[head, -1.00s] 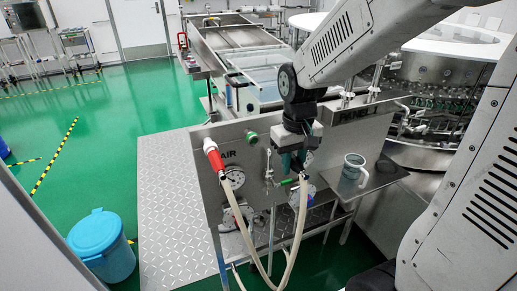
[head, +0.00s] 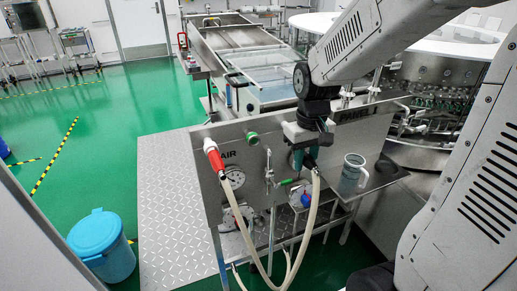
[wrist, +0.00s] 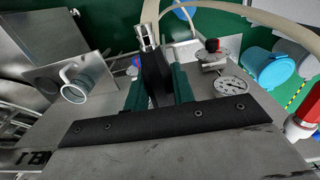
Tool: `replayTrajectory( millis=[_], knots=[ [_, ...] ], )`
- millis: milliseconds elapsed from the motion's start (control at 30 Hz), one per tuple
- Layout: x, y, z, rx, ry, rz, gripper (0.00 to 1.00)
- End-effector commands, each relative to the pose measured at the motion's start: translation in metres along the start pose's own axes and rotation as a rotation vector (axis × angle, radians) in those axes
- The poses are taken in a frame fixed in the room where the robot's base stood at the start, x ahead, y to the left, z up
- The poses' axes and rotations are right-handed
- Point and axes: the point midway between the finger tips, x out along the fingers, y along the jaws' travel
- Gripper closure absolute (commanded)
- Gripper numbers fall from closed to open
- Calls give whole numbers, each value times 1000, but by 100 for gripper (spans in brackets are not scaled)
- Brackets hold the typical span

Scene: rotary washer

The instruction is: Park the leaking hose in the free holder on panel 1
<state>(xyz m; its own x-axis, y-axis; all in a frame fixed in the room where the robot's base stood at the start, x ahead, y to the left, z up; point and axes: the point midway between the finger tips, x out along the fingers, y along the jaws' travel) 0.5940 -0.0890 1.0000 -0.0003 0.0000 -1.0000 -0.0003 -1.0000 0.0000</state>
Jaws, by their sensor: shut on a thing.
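My gripper (head: 306,157) is shut on the dark end fitting of a beige hose (head: 312,205), in front of panel 1 (head: 262,168). In the wrist view the black fitting (wrist: 155,72) stands between my green fingers, with a silver collar (wrist: 147,37) beyond it. The hose hangs from the fitting in a loop. Its other side rises to a red-and-white connector (head: 212,155) at the panel's upper left, beside the AIR label. I cannot make out a free holder; my gripper and wrist hide part of the panel. No leak is visible.
The panel bears a green fitting (head: 252,138), a gauge (head: 233,177) and a green-handled valve (head: 287,182). A clear jug (head: 353,170) stands on a small shelf close to the right of my gripper. A blue bin (head: 101,245) stands at lower left.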

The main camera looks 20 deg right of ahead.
Motion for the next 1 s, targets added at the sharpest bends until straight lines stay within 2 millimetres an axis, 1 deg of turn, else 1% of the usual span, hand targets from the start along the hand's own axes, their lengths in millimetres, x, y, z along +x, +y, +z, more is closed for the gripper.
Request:
replayTrajectory(
  millis=[300,500,1000],
  knots=[
    [0,20,0,2,0,0,100],
    [0,30,0,1,0,0,100],
    [0,31,0,0,0,0,100]
  ],
)
